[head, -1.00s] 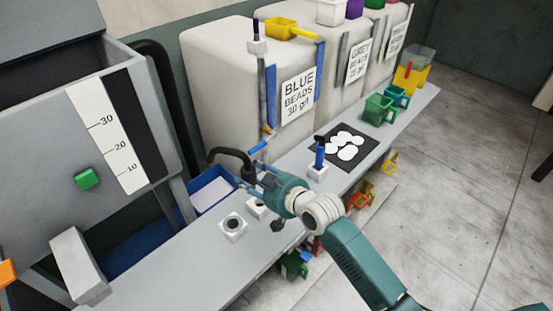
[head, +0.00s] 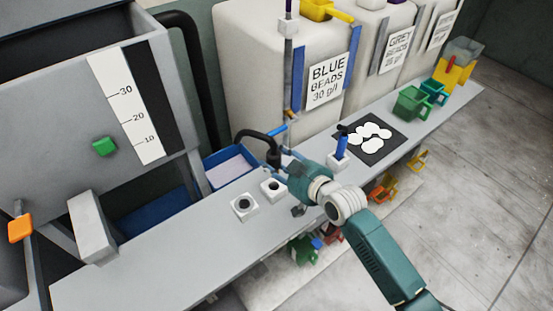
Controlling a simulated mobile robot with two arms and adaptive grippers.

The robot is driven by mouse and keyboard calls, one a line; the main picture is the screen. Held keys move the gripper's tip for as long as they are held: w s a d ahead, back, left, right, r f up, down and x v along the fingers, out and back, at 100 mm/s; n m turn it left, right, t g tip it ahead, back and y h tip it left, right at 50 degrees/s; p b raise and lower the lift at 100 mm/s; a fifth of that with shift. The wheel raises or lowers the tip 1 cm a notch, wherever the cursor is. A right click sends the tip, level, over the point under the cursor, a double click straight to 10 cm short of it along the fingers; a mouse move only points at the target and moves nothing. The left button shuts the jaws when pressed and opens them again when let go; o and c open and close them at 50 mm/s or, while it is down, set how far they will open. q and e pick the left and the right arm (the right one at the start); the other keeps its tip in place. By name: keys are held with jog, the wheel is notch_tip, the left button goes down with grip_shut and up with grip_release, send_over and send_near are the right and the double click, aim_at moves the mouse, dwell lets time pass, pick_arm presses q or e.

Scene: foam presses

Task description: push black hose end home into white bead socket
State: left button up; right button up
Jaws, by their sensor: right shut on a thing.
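The black hose (head: 257,135) arches over the back of the grey bench, and its thick end (head: 274,158) points down. My right gripper (head: 283,168) is shut on the hose end. It holds the end above a white block socket (head: 273,190) with a dark hole; a gap seems to show between end and block. The fingertips are small and partly hidden by the gripper's own body. A second white block socket (head: 244,207) with a dark round hole stands to the left, nearer the front. No readable label tells the sockets apart. My left gripper is not in view.
A blue tray (head: 222,166) lies behind the sockets. A blue-handled device (head: 339,152) stands to the right, beside a black mat (head: 391,144) with white discs. The press with its scale (head: 125,105) stands left. The front left bench (head: 170,255) is clear.

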jog(key=shift+a+f+b, duration=0.1)
jog(key=shift+f+b, duration=0.45)
jog(key=shift+f, duration=0.4)
notch_tip(320, 180, down, 3)
jog(key=shift+b, duration=1.05)
jog(key=shift+f, duration=0.2)
jog(key=shift+p, duration=0.4)
jog(key=shift+f+b, duration=0.8)
jog(key=shift+f, duration=0.25)
jog(key=o, duration=1.5)
jog(key=shift+s, duration=0.1)
jog(key=shift+f, duration=0.15)
